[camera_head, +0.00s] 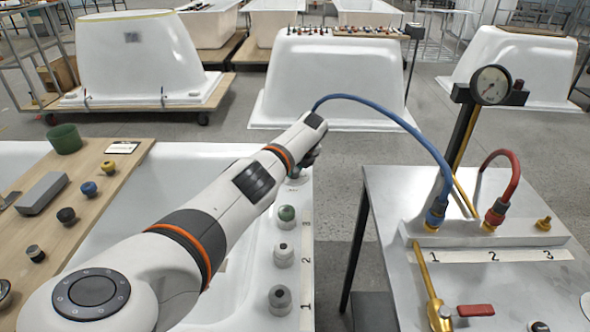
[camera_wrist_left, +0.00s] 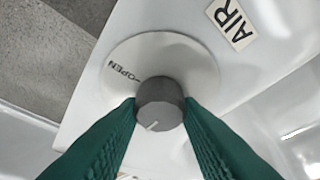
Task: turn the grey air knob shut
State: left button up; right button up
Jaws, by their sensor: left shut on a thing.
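The grey air knob (camera_wrist_left: 160,103) sits on a round white dial plate (camera_wrist_left: 190,62) with "OPEN" printed at its upper left. A white mark on the knob's top points to the lower left in the wrist view, away from that word. My left gripper (camera_wrist_left: 160,118) has its two green ribbed fingers against both sides of the knob, shut on it. In the head view my left gripper (camera_head: 302,160) reaches over the far right corner of the tub rim and largely hides the knob. My right gripper is not in view.
An "AIR" label (camera_wrist_left: 231,22) lies beside the dial plate. A metal table (camera_head: 390,215) with hoses and a gauge (camera_head: 490,86) stands at right, across a gap.

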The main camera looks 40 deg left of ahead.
pick_arm(q)
jog(key=o, duration=1)
jog(key=shift+d+r+p, duration=0.15)
jog(key=shift+r+p, duration=0.2)
jog(key=shift+r, duration=0.2)
jog(key=p+v, duration=0.1)
jog(key=v, duration=1)
jog(key=shift+p, duration=0.3)
